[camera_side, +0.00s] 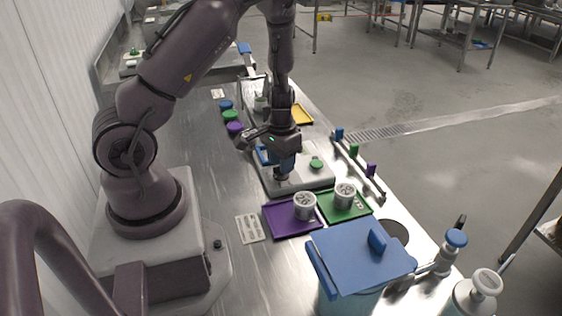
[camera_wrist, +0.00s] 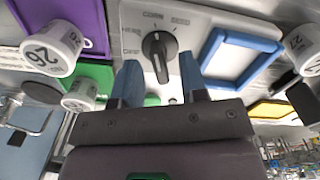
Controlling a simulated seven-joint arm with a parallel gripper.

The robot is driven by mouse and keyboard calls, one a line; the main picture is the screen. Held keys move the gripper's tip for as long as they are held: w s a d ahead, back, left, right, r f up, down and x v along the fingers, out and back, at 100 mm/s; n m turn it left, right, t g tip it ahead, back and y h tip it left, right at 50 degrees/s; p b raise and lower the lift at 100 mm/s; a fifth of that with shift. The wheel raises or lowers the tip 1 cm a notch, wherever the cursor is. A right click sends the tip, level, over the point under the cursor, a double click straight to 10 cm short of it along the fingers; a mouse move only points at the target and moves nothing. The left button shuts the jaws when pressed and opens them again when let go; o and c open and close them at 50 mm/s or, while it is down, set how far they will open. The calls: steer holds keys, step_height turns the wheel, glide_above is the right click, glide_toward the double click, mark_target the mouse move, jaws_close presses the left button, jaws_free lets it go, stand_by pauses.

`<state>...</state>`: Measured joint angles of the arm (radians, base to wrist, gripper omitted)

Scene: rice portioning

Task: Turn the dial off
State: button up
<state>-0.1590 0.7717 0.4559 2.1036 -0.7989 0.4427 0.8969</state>
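The black dial (camera_wrist: 157,55) sits on a pale panel (camera_wrist: 135,22) with printed labels around it. Its bar stands nearly upright in the wrist view, with a light mark near its upper end. Some labels are too small to read surely. My gripper (camera_wrist: 160,76) has blue fingers spread apart, one to each side of the dial's lower end, and nothing is between them that I can see being gripped. In the side view my gripper (camera_side: 279,168) points down over the pale unit (camera_side: 312,184), and largely hides the dial.
A green knob (camera_side: 316,163) is beside my gripper. Purple (camera_side: 280,226) and green (camera_side: 350,211) trays hold numbered white cups (camera_side: 305,206). A blue-lidded container (camera_side: 355,262) stands at the front. A blue frame (camera_wrist: 267,50) lies beside the dial.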

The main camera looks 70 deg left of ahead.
steer(key=shift+f, duration=0.25)
jaws_close()
